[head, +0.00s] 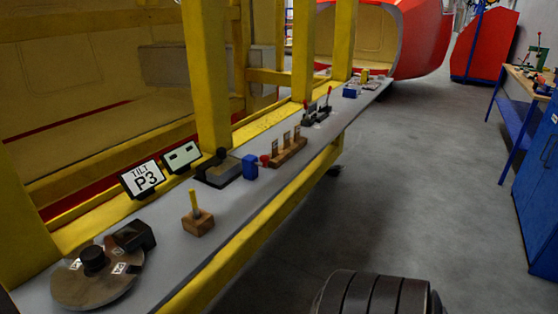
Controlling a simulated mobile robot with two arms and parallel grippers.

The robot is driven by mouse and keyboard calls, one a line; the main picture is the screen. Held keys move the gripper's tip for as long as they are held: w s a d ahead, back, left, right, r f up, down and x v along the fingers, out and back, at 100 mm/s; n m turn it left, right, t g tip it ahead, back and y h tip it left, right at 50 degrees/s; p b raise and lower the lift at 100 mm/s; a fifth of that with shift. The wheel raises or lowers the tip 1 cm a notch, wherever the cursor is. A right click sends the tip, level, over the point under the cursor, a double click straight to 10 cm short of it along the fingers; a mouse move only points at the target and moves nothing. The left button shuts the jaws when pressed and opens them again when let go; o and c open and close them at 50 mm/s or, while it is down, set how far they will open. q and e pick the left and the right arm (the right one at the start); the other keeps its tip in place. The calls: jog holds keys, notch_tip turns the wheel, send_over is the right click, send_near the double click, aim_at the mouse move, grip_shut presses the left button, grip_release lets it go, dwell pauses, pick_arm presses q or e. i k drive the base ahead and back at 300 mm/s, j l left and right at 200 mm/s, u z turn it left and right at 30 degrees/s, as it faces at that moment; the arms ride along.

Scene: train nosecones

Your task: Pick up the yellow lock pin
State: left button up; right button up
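The yellow lock pin (194,202) stands upright in a small wooden block (198,223) on the grey shelf, in the lower left of the head view. Its upper part shows; its lower end is hidden in the block. Neither of my grippers shows in this view.
A round disc with a black knob (110,283) lies left of the block on the grey shelf (170,262). Behind stand a "TILT P3" sign (143,178) and a yellow post (205,80). A black device (218,170) and blue block (250,166) are further along.

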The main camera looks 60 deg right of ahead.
aim_at(192, 191)
jog(key=z, duration=1.4)
